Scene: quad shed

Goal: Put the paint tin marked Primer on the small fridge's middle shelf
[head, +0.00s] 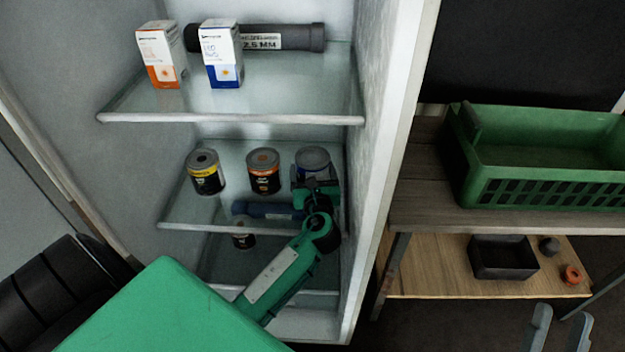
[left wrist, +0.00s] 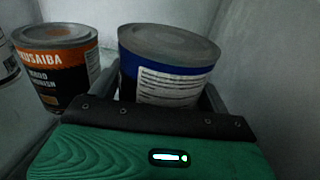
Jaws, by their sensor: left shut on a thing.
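A tin with a blue band (head: 312,158) is at the right end of the fridge's middle shelf (head: 180,224). It also shows in the left wrist view (left wrist: 168,62), upright, with a grey lid and a white text panel. No Primer mark is readable on it. My left gripper (head: 314,182) is shut on this tin, a finger on each side. Whether its base touches the shelf is hidden. My right gripper (head: 560,328) is open and empty at the bottom right of the head view.
A yellow-banded tin (head: 205,172) and an orange-banded tin (head: 264,171) stand left of the held tin. A blue cylinder (head: 268,210) lies in front. Another tin (head: 243,240) is below. Two boxes and a tube occupy the top shelf (head: 230,117). A green crate (head: 545,190) is at right.

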